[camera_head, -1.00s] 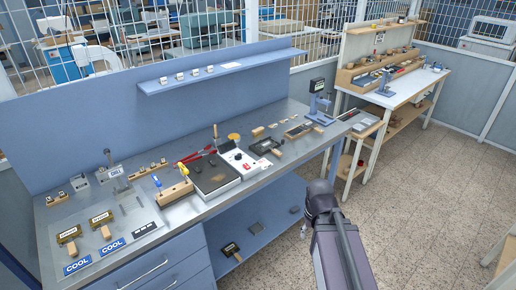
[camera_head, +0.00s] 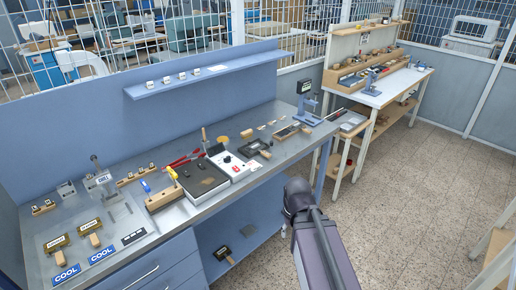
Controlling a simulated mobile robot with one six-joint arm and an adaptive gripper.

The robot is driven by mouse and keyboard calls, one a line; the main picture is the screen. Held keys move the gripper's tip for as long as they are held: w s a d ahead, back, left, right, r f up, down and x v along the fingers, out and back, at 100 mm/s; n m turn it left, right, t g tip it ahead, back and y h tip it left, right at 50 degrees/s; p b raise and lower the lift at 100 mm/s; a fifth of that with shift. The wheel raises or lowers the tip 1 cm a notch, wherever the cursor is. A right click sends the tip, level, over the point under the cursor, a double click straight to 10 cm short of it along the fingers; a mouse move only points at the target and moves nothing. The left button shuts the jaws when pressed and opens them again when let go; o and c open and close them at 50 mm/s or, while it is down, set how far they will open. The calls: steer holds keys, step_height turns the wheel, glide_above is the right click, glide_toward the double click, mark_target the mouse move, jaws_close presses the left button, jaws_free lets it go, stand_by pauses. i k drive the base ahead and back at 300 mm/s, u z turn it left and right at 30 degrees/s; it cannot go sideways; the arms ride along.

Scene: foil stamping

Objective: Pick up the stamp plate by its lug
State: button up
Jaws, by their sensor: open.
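Two brass-coloured plates with dark lettering, (camera_head: 56,243) and (camera_head: 90,227), lie on the grey mat at the left end of the blue bench. Each has a light wooden block at its near side. Another dark plate (camera_head: 222,254) with a wooden piece lies on the shelf under the bench. I cannot tell which of these is the stamp plate, and no lug shows clearly. My arm rises at the bottom centre-right, in front of the bench. My gripper does not show clearly; the arm link hides what lies beyond it.
Two blue COOL signs (camera_head: 67,273) lie by the plates. A wooden tool block (camera_head: 165,198), a dark-topped heater (camera_head: 203,178) and a white control box (camera_head: 229,163) stand mid-bench. A blue shelf (camera_head: 205,76) overhangs the back. Open floor (camera_head: 400,200) lies right.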

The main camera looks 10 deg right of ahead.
mark_target(253, 148)
steer(key=z, duration=0.05)
steer(key=i, duration=0.95)
steer(key=u, duration=0.05)
